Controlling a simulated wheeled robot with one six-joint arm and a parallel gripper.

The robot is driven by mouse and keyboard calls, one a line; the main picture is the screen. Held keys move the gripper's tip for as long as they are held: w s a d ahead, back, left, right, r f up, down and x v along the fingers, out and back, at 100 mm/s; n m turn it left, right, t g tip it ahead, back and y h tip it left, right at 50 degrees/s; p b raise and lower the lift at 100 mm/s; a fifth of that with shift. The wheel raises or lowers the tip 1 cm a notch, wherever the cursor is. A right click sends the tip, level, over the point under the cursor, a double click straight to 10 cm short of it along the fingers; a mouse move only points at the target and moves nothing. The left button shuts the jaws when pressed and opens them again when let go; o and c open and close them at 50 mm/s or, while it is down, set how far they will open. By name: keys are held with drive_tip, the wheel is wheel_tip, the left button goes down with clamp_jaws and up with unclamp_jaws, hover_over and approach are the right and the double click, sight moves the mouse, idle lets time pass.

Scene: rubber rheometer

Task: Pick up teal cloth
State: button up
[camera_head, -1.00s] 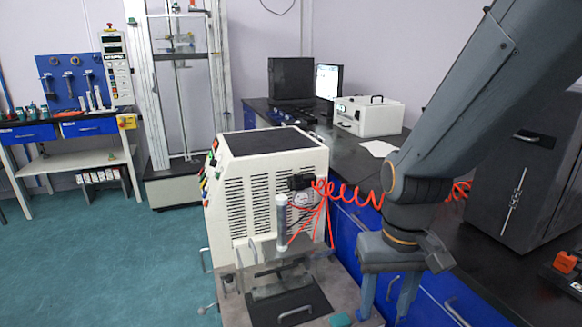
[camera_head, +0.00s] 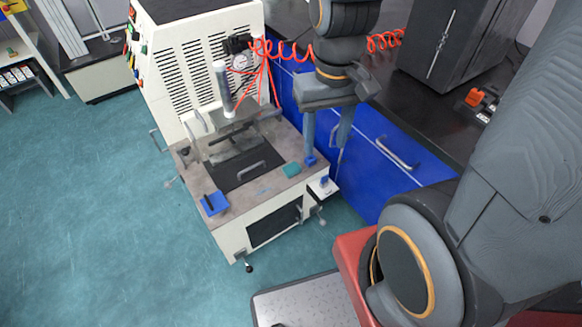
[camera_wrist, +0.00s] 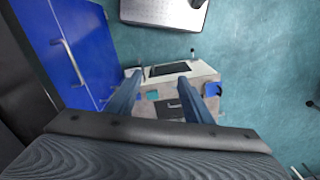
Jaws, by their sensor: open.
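The teal cloth (camera_head: 291,169) is a small piece lying on the right part of the machine's work surface, near its front edge. In the wrist view the cloth (camera_wrist: 153,95) shows between the two fingers, nearer the left one. My gripper (camera_head: 325,156) points down with its fingers apart and nothing between them. In the head view it is just right of the cloth, at the right side of the machine. Its fingers also show in the wrist view (camera_wrist: 163,82). I cannot tell its exact height above the cloth.
The white machine (camera_head: 195,60) has a dark plate with a handle (camera_head: 251,170) left of the cloth. A blue tray (camera_head: 214,203) sits at the surface's front left. Blue drawers (camera_head: 375,150) stand close on the right. Orange coiled hose (camera_head: 285,50) hangs behind my gripper.

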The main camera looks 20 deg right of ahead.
drive_tip(key=shift+o, duration=0.2)
drive_tip(key=o, duration=0.3)
drive_tip(key=shift+w, duration=0.15)
drive_tip(key=shift+o, duration=0.2)
drive_tip(key=m+b, duration=0.9)
drive_tip(key=m, duration=0.5)
hover_over(292, 167)
drive_tip(key=f, duration=3)
drive_tip(key=shift+a+f, duration=0.3)
drive_tip(key=shift+d+f, duration=0.15)
drive_tip(key=shift+f, duration=1.85)
drive_tip(key=shift+d+f, duration=0.1)
drive_tip(key=shift+f, duration=1.85)
